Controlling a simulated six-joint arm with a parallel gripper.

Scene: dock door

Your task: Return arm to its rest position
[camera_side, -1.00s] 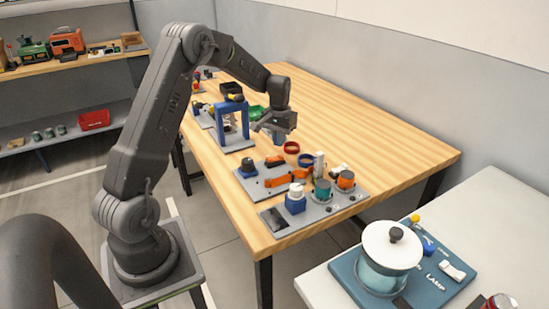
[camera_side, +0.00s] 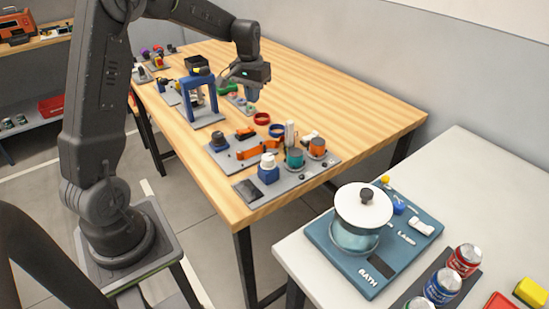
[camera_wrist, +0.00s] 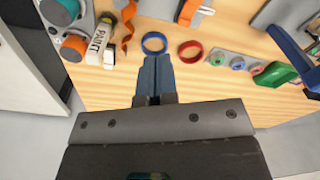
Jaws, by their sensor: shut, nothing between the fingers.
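My gripper (camera_side: 254,92) hangs above the wooden table (camera_side: 335,98), beyond the grey board of parts. In the wrist view my gripper (camera_wrist: 154,62) has its two fingers together, with nothing between them. A blue ring (camera_wrist: 154,42) lies on the table just past the fingertips in that view. A red ring (camera_wrist: 190,51) lies to its right. The gripper appears clear of both rings and above the table top. The arm is raised, bent over the left part of the table.
A grey board (camera_side: 248,190) holds orange, teal and white parts near the table's front. A blue frame (camera_side: 186,97) stands behind it. A white side table (camera_side: 480,205) carries a blue board with a lidded pot (camera_side: 362,208) and several cans. The table's right side is bare.

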